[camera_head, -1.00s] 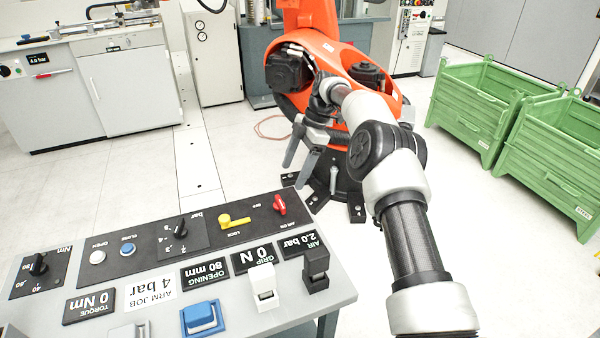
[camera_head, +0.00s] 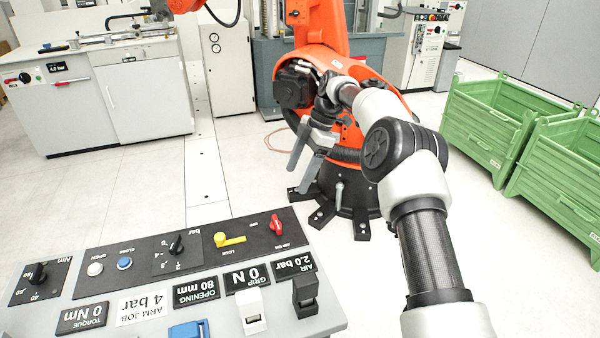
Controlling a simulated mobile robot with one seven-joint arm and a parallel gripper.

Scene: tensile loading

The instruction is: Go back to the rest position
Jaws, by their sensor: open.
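My gripper (camera_head: 298,178) hangs in mid-picture at the end of my grey and black arm. Its two grey fingers point down and stand apart, with nothing seen between them. It is above and beyond the control panel (camera_head: 130,262) in the picture, in front of the orange robot (camera_head: 322,35). It touches nothing that I can make out.
The panel carries knobs, buttons, a yellow lever (camera_head: 229,240) and a red knob (camera_head: 276,224); its labels read upside down, including 80 mm opening and 0 N grip. Green crates (camera_head: 490,120) stand at right, white cabinets (camera_head: 140,90) at left.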

